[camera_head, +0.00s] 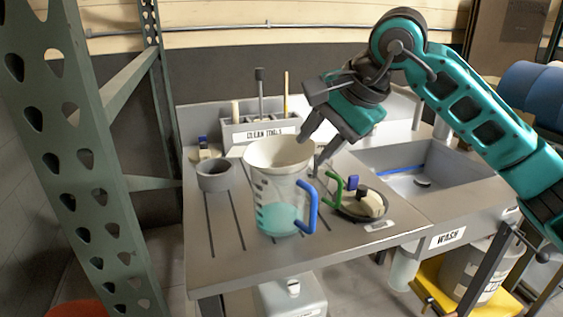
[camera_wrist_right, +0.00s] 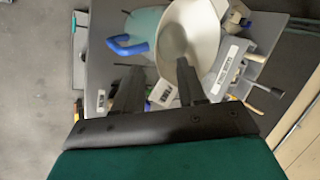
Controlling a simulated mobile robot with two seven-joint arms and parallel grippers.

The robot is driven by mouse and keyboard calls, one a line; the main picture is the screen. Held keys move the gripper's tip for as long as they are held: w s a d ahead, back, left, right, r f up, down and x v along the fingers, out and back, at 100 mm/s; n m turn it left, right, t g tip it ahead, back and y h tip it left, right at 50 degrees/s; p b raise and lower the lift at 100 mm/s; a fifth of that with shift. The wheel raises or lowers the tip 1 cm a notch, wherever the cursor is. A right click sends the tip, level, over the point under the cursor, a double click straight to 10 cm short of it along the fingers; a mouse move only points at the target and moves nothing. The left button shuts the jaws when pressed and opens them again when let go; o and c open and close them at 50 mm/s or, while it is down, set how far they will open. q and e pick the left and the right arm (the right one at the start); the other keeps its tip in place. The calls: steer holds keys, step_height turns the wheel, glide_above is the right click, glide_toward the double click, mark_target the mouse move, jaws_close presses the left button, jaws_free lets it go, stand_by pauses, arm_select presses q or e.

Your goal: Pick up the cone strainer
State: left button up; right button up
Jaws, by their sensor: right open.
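The cone strainer (camera_head: 278,152) is a cream, wide-mouthed cone sitting in the top of a clear pitcher (camera_head: 268,195). Its lower part is hard to make out through the pitcher wall. The pitcher has a blue handle and teal liquid at the bottom. My right gripper (camera_head: 311,156) is open and empty, its fingers pointing down by the strainer's right rim. In the right wrist view the strainer (camera_wrist_right: 200,32) lies beyond the fingertips, with one fingertip overlapping its rim in the picture. I cannot tell whether they touch. My left gripper is not in view.
A grey cup (camera_head: 213,176) stands left of the pitcher. A dark round dish (camera_head: 352,213) with small items and a green handle is at its right. Behind is the clean tools holder (camera_head: 245,135) with upright tools. The sink (camera_head: 425,165) is at the right. The front-left tabletop is clear.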

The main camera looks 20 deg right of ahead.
mark_target(307, 157)
steer(key=x, duration=0.4)
steer(key=shift+d, duration=0.15)
jaws_close()
